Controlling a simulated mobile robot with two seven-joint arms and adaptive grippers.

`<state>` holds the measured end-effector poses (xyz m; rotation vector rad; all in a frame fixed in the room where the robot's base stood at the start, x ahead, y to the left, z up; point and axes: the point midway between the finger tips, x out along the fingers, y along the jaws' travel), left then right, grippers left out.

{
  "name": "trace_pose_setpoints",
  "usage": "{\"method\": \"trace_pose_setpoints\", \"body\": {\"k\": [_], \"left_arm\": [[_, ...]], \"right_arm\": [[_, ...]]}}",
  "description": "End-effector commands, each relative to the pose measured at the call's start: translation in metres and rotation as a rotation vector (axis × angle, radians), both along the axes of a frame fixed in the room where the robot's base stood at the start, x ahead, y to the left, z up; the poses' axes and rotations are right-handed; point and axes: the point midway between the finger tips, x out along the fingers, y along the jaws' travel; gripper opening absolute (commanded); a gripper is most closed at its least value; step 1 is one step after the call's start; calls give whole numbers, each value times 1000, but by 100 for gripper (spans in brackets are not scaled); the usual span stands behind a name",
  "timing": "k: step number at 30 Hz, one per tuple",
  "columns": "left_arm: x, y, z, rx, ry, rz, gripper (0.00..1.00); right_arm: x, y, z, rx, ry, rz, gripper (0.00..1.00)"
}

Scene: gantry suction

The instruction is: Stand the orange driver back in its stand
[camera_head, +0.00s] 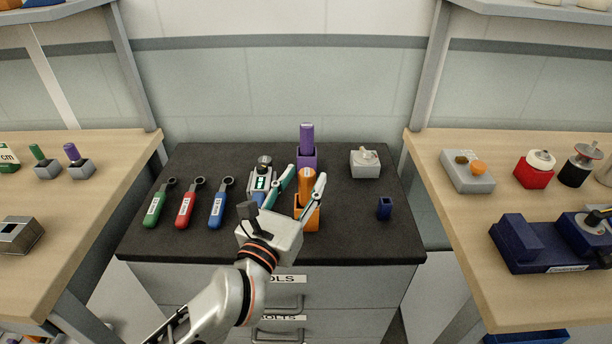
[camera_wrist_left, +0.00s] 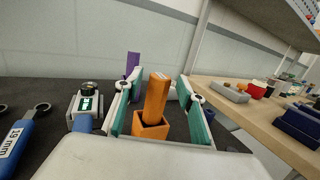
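The orange driver (camera_head: 307,174) stands roughly upright in its orange stand (camera_head: 313,222) on the dark worktop, with its handle showing above the stand. In the left wrist view the driver (camera_wrist_left: 157,97) leans slightly right and its lower end is inside the square stand (camera_wrist_left: 151,131). My left gripper (camera_head: 301,186) is open, with its teal-padded fingers spread on either side of the driver. In the left wrist view a gap shows between the handle and each finger. The driver's tip is hidden in the stand. My right gripper is not in view.
A purple driver (camera_head: 307,138) stands in its purple stand behind. A grey device with a display (camera_head: 262,180) and a partly hidden blue object (camera_wrist_left: 83,123) are to the left. Green, red and blue (camera_head: 218,207) wrenches lie farther left. A small blue stand (camera_head: 384,208) is at right.

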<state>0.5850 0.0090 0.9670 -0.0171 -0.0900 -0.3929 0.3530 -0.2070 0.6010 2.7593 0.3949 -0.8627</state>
Motion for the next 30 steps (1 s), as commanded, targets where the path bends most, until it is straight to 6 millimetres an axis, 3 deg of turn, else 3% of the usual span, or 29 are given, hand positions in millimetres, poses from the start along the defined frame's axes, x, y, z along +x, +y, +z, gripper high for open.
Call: {"method": "trace_pose_setpoints", "body": {"k": [9, 15, 26, 30], "left_arm": [[-61, 25, -8, 1, 4, -1, 39], [-86, 35, -10, 0, 2, -1, 39], [-93, 41, -8, 20, -20, 10, 39], [-90, 56, -1, 177, -163, 82, 39]], "right_arm": [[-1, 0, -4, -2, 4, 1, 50], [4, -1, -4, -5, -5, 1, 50], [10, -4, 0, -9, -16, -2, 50], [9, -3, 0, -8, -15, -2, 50]]}}
